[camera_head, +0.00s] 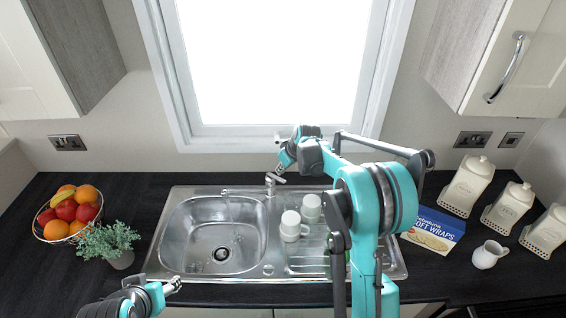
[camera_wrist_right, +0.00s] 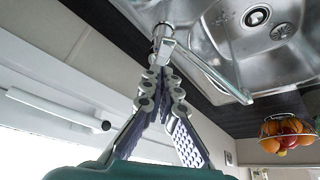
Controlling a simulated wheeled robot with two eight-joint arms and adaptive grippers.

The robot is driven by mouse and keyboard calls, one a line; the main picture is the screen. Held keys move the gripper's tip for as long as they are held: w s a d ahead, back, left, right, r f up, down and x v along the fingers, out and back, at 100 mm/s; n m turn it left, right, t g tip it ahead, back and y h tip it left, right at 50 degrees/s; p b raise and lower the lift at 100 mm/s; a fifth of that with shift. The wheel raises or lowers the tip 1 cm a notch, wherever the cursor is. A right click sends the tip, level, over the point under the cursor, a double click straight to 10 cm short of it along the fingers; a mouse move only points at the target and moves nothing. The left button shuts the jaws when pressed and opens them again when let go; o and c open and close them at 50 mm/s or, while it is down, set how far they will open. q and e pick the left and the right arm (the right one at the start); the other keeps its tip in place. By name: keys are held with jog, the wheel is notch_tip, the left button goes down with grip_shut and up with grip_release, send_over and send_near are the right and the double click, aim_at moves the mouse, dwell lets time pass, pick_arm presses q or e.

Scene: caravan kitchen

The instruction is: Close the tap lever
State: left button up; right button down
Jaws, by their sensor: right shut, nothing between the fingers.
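The chrome tap (camera_head: 269,187) stands at the back edge of the steel sink, its spout pointing left over the basin. Its lever is small and partly hidden by my right gripper (camera_head: 281,170), which comes down from behind at the tap's top. In the right wrist view the shut, empty fingers (camera_wrist_right: 163,75) reach the tap head (camera_wrist_right: 163,45). I cannot tell whether they touch the lever. The spout (camera_wrist_right: 215,75) runs away to the lower right there. My left gripper (camera_head: 172,287) is low at the front left, away from the tap; its finger opening is unclear.
White mugs (camera_head: 292,227) stand on the drainer, close to my right arm. A fruit basket (camera_head: 62,238) and a potted plant (camera_head: 120,258) are at left. A wraps box (camera_head: 433,229), canisters (camera_head: 467,186) and a jug (camera_head: 489,254) are at right. A window frame (camera_head: 235,145) rises behind the tap.

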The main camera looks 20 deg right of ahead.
aim_at(284, 180)
jog(key=shift+s+d+f, duration=0.1)
jog(key=shift+s+f, duration=0.05)
jog(key=shift+f, duration=0.3)
jog(key=shift+s+d+f, duration=0.1)
jog(key=shift+s+f, duration=0.05)
jog(key=shift+f, duration=0.3)
jog(key=f+b, duration=0.1)
jog(key=s+f+t+b, duration=0.1)
jog(key=b, duration=0.1)
jog(key=shift+d+y, duration=0.2)
jog(key=shift+y, duration=0.1)
jog(key=shift+s+f, duration=0.15)
jog(key=shift+s, duration=0.2)
